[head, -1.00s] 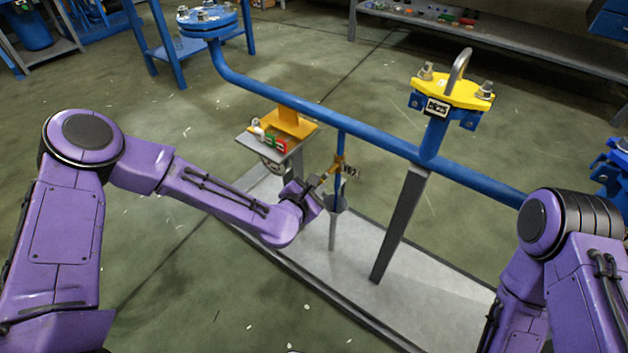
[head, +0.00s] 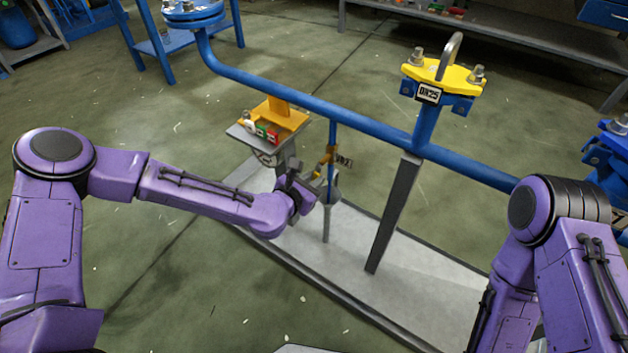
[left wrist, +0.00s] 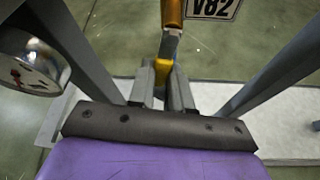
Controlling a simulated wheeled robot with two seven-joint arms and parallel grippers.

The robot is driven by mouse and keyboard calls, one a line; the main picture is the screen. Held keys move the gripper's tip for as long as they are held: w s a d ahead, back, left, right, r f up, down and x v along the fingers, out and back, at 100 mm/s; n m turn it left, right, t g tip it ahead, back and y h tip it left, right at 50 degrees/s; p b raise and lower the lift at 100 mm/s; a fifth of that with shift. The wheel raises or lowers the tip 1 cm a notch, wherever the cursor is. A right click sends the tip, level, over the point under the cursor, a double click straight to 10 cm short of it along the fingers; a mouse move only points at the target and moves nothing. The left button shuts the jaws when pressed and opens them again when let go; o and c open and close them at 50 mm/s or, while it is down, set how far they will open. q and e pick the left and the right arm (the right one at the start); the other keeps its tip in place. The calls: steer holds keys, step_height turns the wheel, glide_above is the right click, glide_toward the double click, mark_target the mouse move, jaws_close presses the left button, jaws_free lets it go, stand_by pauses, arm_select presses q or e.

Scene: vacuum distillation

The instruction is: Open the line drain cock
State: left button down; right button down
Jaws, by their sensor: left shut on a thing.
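The line drain cock (head: 330,154) is a small brass-coloured valve on the thin blue drop pipe under the blue line. Its V82 tag (head: 344,161) hangs beside it and also shows in the left wrist view (left wrist: 213,7). My left gripper (head: 314,192) is at the cock's lever, below and left of the valve body. In the left wrist view, the left gripper (left wrist: 165,84) is shut on the yellow-sleeved end of the lever (left wrist: 164,67); the grey lever rises to the brass body (left wrist: 173,14). The lever slants steeply downward. My right gripper is out of view.
A grey funnel-topped drain pipe (head: 327,215) stands just below the cock. A grey post (head: 393,215) supports the line to the right. A small stand (head: 262,143) with tags is at the left.

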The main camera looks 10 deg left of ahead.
arm_select(q)
steer(key=shift+s+d, duration=0.1)
steer(key=c, duration=1)
jaws_free()
steer(key=shift+c, duration=0.2)
steer(key=p+v, duration=0.2)
steer(key=v, duration=0.8)
steer(key=shift+s+p, duration=0.25)
steer(key=shift+p, duration=0.15)
steer(key=shift+r, duration=0.15)
